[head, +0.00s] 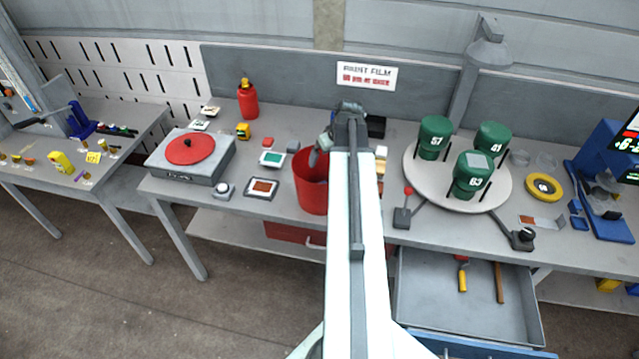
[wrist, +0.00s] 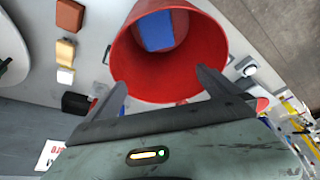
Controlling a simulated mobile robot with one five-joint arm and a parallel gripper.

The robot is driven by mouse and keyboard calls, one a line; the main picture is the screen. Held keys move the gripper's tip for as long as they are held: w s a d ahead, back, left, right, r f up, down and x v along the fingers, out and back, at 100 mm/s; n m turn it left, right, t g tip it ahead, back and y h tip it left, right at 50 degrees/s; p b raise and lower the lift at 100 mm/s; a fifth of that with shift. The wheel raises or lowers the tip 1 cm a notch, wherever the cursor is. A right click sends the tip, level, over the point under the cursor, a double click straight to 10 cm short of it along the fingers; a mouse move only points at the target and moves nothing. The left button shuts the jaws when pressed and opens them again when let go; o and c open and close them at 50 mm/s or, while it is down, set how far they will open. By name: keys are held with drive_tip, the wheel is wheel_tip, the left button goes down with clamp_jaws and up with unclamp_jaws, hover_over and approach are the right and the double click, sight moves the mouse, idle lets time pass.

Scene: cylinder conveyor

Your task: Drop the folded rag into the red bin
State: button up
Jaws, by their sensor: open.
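The red bin (head: 309,184) stands on the bench, left of my arm in the head view. In the wrist view the bin (wrist: 120,62) opens toward the camera. A flat blue piece (wrist: 155,32), which looks like the folded rag, lies inside the bin against its inner surface. My gripper (wrist: 161,80) is open, its two fingers spread at the near side of the bin's mouth, with nothing between them. In the head view my gripper (head: 319,150) is over the bin, and the arm hides part of the bin. The rag does not show in the head view.
A round white turntable (head: 410,168) with green canisters (head: 434,138) stands to the right. A grey box with a red disc (head: 190,149) and a red bottle (head: 248,100) stand to the left. An open drawer (head: 468,310) juts out at front right. Small blocks (wrist: 65,52) lie beside the bin.

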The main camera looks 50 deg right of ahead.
drive_tip(key=p+v, duration=0.4)
drive_tip(key=v, duration=0.2)
drive_tip(key=shift+s, duration=0.1)
drive_tip(key=w+a+f+n+y+b, duration=0.1)
drive_tip(key=w+a+f+n+b, duration=0.15)
drive_tip(key=w+a, duration=0.45)
drive_tip(key=w+a+f+n+b, duration=0.1)
drive_tip(key=w+a+f+b, duration=0.2)
drive_tip(key=a, duration=0.8)
drive_tip(key=w+a+f+n+y+b, duration=0.1)
drive_tip(key=w+a+f+n+b, duration=0.2)
drive_tip(key=a, duration=0.6)
drive_tip(key=a+f+g+b, duration=0.1)
drive_tip(key=a+f+b, duration=0.15)
drive_tip(key=a, duration=0.55)
drive_tip(key=a+f+g+b, duration=0.15)
drive_tip(key=a+f, duration=0.25)
drive_tip(key=a, duration=0.4)
drive_tip(key=s+a+f+m+g+h+b, duration=0.1)
drive_tip(key=s+a+m, duration=0.2)
drive_tip(key=s, duration=0.3)
drive_tip(key=shift+s+a+m+g, duration=0.2)
drive_tip(key=shift+s+m+g, duration=0.15)
drive_tip(key=shift+s+m, duration=0.1)
